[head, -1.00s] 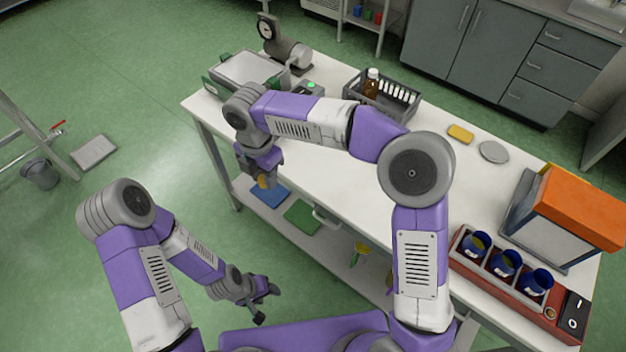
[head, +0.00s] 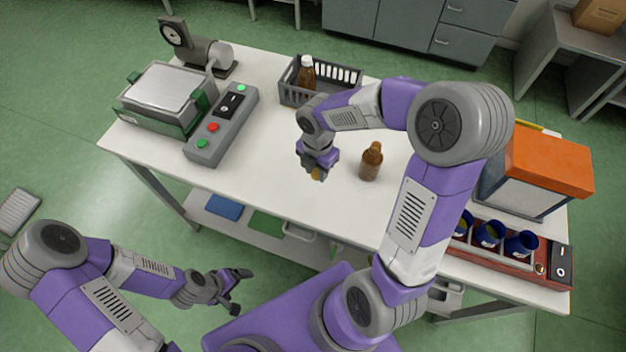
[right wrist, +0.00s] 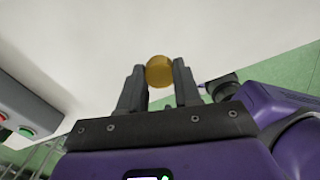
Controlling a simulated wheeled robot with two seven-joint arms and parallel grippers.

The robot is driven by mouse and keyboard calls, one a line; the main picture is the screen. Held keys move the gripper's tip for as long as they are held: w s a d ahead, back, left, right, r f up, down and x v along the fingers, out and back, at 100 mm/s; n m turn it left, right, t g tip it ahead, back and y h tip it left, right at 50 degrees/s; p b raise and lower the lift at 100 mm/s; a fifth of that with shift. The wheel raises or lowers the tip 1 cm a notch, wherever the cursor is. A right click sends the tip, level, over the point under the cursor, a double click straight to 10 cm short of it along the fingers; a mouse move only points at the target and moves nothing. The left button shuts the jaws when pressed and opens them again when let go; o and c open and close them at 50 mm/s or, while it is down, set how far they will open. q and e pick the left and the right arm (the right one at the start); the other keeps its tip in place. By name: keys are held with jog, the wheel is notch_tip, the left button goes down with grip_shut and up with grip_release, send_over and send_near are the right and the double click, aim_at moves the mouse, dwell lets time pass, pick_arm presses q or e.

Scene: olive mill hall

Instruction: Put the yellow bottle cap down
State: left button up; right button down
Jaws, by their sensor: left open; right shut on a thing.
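The yellow bottle cap (right wrist: 160,71) is round and sits between the fingertips of my right gripper (right wrist: 159,84) in the right wrist view. In the head view my right gripper (head: 317,174) is over the white table (head: 262,175), with a bit of the cap (head: 316,176) showing at its tips. I cannot tell how far the cap is from the tabletop. My left gripper (head: 236,288) is open and empty, low in front of the table and apart from it.
A brown bottle (head: 371,162) stands right of my right gripper. A grey crate (head: 292,95) with another brown bottle is behind. A control box (head: 222,125) and a green-framed machine (head: 165,95) are at left. A red rack with blue cups (head: 488,234) is at right. The table's left front is clear.

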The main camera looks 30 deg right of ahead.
aim_at(316, 189)
jog(key=shift+f+b, duration=0.9)
jog(key=shift+f, duration=2.7)
jog(key=shift+f, duration=0.15)
jog(key=c, duration=0.8)
grip_release()
jog(key=shift+r, duration=0.45)
notch_tip(316, 189, up, 12)
jog(key=p, duration=0.3)
jog(key=shift+f, duration=0.25)
